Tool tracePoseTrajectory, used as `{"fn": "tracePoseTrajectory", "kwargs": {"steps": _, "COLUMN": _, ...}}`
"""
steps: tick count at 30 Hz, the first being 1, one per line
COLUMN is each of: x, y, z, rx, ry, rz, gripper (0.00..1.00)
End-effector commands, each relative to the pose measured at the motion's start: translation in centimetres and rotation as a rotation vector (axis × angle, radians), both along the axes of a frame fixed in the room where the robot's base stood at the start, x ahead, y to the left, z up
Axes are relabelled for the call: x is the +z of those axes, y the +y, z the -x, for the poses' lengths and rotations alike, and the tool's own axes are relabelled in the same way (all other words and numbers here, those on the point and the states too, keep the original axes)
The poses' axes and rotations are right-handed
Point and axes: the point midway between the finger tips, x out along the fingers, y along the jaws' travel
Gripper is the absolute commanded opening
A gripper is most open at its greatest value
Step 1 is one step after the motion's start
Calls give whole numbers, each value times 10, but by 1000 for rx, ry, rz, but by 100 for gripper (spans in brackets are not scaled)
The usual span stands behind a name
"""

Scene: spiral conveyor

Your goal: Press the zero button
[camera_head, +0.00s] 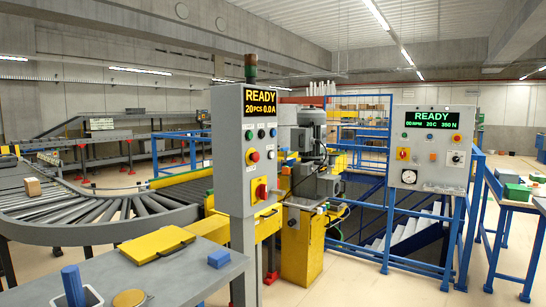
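Two control panels show in the head view. The grey pillar panel (233,170) in the middle has a display (261,102) reading READY, 20PCS and 0.0A. Button labels are too small to read, so I cannot tell which is the zero button. My gripper is not in view.
A grey table (200,275) fills the front left, with a yellow case (155,245), a blue block (219,258) and a blue cylinder (73,284). A curved roller conveyor (130,212) lies behind it. Blue railings (390,245) stand around the right panel. Open floor (345,285) shows front right.

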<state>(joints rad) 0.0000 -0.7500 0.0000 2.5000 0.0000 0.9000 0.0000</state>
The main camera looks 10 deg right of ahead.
Motion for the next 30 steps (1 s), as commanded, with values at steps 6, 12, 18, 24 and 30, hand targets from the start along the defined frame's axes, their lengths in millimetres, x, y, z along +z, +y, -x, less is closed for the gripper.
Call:
{"fn": "tracePoseTrajectory", "kwargs": {"steps": 6, "x": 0, "y": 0, "z": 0, "rx": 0, "ry": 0, "rz": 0, "gripper": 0}}
{"fn": "tracePoseTrajectory", "kwargs": {"steps": 12, "x": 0, "y": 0, "z": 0, "rx": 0, "ry": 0, "rz": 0, "gripper": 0}}
{"fn": "tracePoseTrajectory", "kwargs": {"steps": 18, "x": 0, "y": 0, "z": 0, "rx": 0, "ry": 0, "rz": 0, "gripper": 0}}
{"fn": "tracePoseTrajectory", "kwargs": {"steps": 24, "x": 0, "y": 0, "z": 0, "rx": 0, "ry": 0, "rz": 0, "gripper": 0}}
{"fn": "tracePoseTrajectory", "kwargs": {"steps": 30, "x": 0, "y": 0, "z": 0, "rx": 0, "ry": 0, "rz": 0, "gripper": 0}}
